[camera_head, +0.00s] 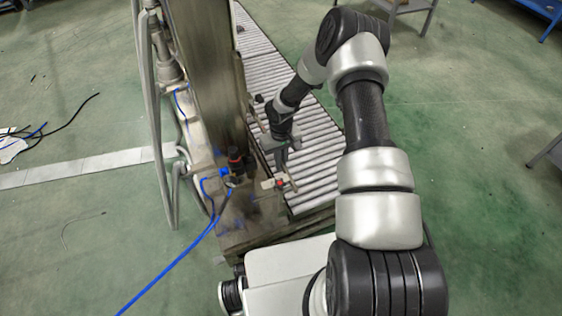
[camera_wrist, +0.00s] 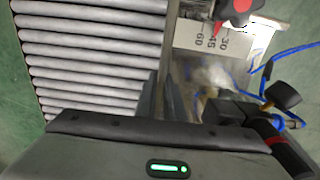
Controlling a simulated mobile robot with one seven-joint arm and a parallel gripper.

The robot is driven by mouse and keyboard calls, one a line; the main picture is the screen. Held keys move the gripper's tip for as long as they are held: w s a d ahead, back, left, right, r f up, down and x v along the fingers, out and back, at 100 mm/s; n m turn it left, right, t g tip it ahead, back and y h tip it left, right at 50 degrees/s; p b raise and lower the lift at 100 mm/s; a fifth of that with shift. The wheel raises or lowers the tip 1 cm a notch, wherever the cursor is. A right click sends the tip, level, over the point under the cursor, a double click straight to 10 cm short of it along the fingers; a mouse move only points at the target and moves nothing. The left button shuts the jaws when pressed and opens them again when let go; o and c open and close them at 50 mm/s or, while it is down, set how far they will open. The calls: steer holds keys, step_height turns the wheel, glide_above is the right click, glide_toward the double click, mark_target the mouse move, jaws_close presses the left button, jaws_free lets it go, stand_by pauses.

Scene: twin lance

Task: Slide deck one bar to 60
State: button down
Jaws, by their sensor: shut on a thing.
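My gripper (camera_head: 283,150) is at the near end of the roller deck, beside the machine's side. In the wrist view its two dark fingers (camera_wrist: 166,98) are shut on the bar; the gripped part is mostly hidden between them. A pale scale plate (camera_wrist: 190,40) marked 30, 45 and 60 lies just beyond the fingers. A red pointer (camera_wrist: 217,31) lies over it, its tip close to the 45 mark. The plate and red part look small in the head view (camera_head: 280,183).
The roller conveyor (camera_head: 315,155) runs away to the back, left of my fingers in the wrist view. A tall post (camera_head: 208,75) stands close left of my arm. Blue hoses (camera_head: 165,272) and a black fitting with a red ring (camera_head: 235,157) are near. Green floor is open at right.

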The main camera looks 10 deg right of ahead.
steer(key=shift+a, duration=0.1)
steer(key=shift+s+a, duration=0.15)
steer(key=shift+a, duration=0.55)
steer(key=c, duration=1.7)
jaws_free()
step_height(320, 180, up, 7)
steer(key=p, duration=0.3)
steer(key=shift+p, duration=0.35)
steer(key=shift+d, duration=0.1)
